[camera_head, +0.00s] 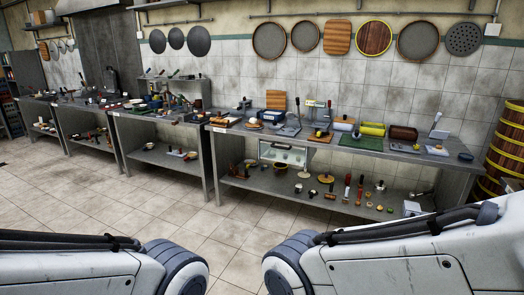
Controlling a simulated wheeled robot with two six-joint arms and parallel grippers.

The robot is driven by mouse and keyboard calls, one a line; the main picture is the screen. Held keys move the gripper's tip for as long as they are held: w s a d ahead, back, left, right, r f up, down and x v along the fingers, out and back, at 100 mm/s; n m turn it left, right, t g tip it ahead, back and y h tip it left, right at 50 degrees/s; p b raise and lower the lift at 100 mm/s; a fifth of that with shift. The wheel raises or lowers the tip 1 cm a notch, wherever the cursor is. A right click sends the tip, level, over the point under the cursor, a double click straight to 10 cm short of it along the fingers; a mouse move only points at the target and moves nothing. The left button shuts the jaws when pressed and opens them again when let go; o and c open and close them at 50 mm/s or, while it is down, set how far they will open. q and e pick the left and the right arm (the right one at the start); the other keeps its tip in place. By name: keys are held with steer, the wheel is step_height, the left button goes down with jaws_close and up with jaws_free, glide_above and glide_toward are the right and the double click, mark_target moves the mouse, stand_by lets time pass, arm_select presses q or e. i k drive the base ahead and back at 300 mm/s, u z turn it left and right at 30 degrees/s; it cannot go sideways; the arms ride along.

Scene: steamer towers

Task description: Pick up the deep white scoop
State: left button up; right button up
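I cannot pick out a deep white scoop for sure, because the items on the benches are small and far off. A small pale item (437,151) lies near the right end of the nearest steel bench's top; its shape is too small to tell. Small pale items (304,174) also stand on that bench's lower shelf. My two arms show at the bottom left and bottom right, well short of the benches. Neither gripper's fingers are in view.
The nearest steel bench (212,168) runs along the tiled wall, crowded with boards, boxes and utensils. More benches stand to the left. A wooden barrel (505,150) stands at the right end. Pans and boards hang above. The tiled floor (110,205) before the benches is clear.

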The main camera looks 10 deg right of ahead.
mark_target(356, 135)
steer(key=z, duration=0.05)
steer(key=i, duration=2.2)
steer(key=z, duration=0.6)
steer(key=i, duration=1.8)
steer(key=z, duration=0.4)
